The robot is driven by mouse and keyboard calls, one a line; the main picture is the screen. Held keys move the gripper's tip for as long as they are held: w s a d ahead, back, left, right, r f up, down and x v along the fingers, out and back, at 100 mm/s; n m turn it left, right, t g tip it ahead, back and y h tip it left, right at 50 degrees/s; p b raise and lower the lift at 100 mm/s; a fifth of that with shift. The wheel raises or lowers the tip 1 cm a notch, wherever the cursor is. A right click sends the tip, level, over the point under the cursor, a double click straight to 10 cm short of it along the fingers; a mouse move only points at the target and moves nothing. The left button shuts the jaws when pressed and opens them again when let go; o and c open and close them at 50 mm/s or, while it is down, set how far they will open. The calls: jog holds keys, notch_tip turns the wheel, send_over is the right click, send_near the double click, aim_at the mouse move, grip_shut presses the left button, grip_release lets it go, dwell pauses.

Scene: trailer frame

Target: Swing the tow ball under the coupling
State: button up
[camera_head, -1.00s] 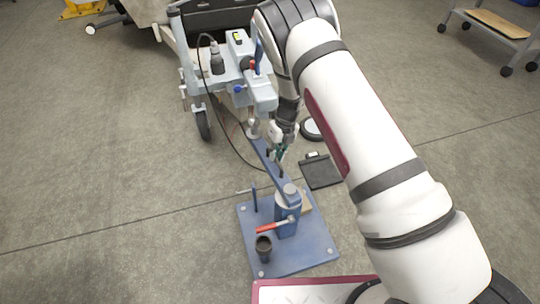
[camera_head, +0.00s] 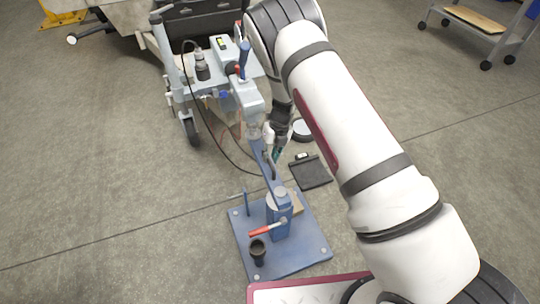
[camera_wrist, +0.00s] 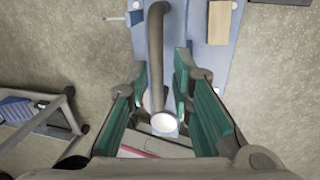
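The blue swing arm (camera_head: 260,150) reaches from the post (camera_head: 279,215) of the blue stand toward the trailer. Its far end, with the tow ball (camera_head: 254,130), is just below the trailer's grey coupling (camera_head: 247,98); exact alignment cannot be told. A dark curved handle (camera_head: 268,168) rises from the arm. My gripper (camera_head: 274,152) is at this handle. In the wrist view the handle (camera_wrist: 156,70), with its pale round end, lies between the green-padded fingers of my gripper (camera_wrist: 161,72). The fingers stand apart, with a gap on the handle's right side.
The stand's baseplate (camera_head: 305,255) carries a red-handled lever (camera_head: 265,228), a black cup (camera_head: 257,252) and an upright pin (camera_head: 246,203). A black mat (camera_head: 311,172) lies to the right. The trailer's jockey wheel (camera_head: 191,130) is at left. A cart (camera_head: 480,25) stands far right.

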dwell(0.3)
notch_tip(320, 180, up, 12)
jog(key=d, duration=0.2)
jog(key=shift+w, duration=0.25)
jog(key=shift+d+f, duration=0.1)
